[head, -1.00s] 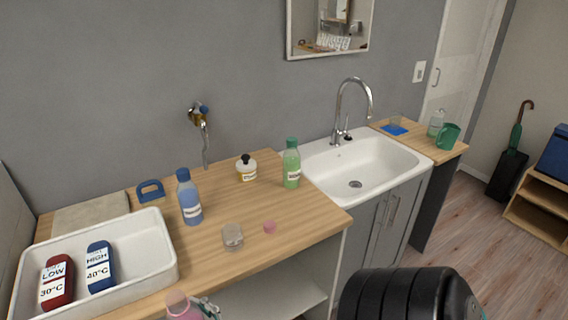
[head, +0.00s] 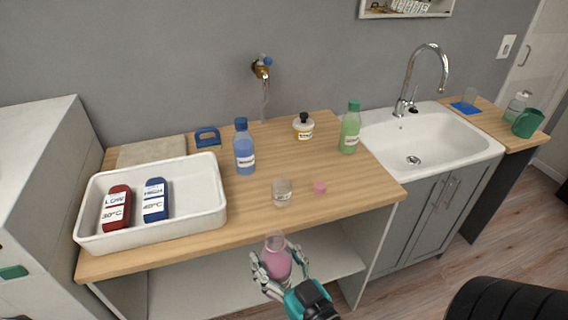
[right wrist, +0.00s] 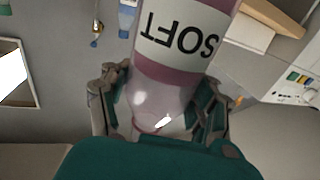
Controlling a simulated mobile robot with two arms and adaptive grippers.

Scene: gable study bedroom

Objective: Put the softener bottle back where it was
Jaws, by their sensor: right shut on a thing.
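The softener bottle (head: 277,262) is pink and see-through, with a white label reading SOFT in the right wrist view (right wrist: 180,38). My right gripper (head: 270,270) is shut on it and holds it in front of the counter's front edge. In the head view the bottle looks uncapped; a small pink cap (head: 320,187) lies on the wooden counter (head: 240,208). A clear cup (head: 282,190) stands left of the cap. My left gripper is not in view.
A blue bottle (head: 244,150), a green bottle (head: 350,128) and a small white jar with a black knob (head: 303,127) stand on the counter. A white tray (head: 213,205) with red and blue tags is at left. The sink (head: 440,140) is at right. Counter space between the bottles is clear.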

